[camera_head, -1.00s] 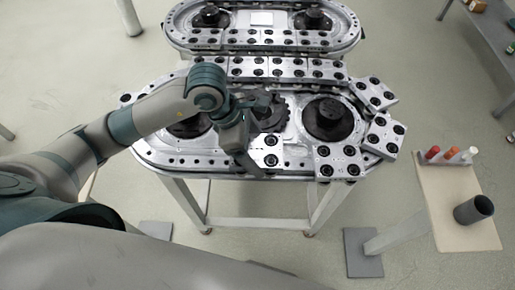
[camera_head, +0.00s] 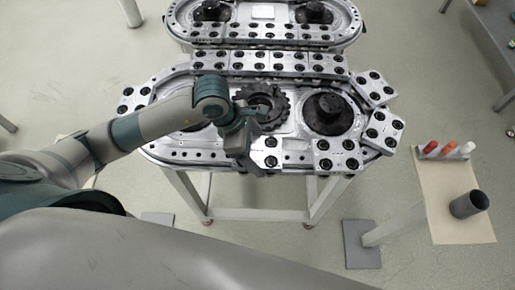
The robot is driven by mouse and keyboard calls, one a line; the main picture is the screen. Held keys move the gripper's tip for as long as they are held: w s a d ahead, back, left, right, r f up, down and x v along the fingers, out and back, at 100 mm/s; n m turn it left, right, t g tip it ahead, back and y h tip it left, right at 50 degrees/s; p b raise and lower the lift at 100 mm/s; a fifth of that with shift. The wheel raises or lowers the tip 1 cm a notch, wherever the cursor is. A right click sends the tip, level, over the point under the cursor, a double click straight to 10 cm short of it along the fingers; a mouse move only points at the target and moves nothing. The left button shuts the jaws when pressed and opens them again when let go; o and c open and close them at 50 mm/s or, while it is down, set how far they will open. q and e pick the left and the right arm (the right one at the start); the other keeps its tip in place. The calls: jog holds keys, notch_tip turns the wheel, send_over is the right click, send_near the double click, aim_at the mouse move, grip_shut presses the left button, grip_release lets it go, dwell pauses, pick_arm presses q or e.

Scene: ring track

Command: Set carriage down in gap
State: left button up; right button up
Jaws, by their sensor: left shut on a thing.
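My left gripper (camera_head: 242,150) is over the near straight of the ring track (camera_head: 205,154), its fingers pointing down. It is shut on a carriage (camera_head: 267,153), a silver block with dark round studs, partly hidden behind the gripper. The carriage is at the track's front edge; I cannot tell whether it touches the rail. To its right is a bare stretch of rail (camera_head: 297,157), then another carriage (camera_head: 337,156). Bare rail also shows to the left of the gripper. My right gripper is not in view.
Several carriages line the far straight and right bend of the track. A dark toothed gear (camera_head: 264,105) and a round dark hub (camera_head: 328,112) sit inside the ring. A second track (camera_head: 350,35) stands behind. A small stand (camera_head: 440,200) with a dark cup (camera_head: 468,204) is at right.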

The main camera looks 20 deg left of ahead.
pick_arm(q)
jog(key=shift+f+b, duration=0.2)
jog(key=shift+b, duration=0.15)
jog(key=o, duration=2)
jog(key=shift+o, duration=0.2)
jog(key=shift+r+p, duration=0.4)
jog(key=shift+p, duration=0.2)
jog(key=b+v, duration=0.4)
jog(key=v, duration=0.6)
jog(key=shift+a+r, duration=0.1)
jog(key=shift+a, duration=0.05)
jog(key=shift+v, duration=0.75)
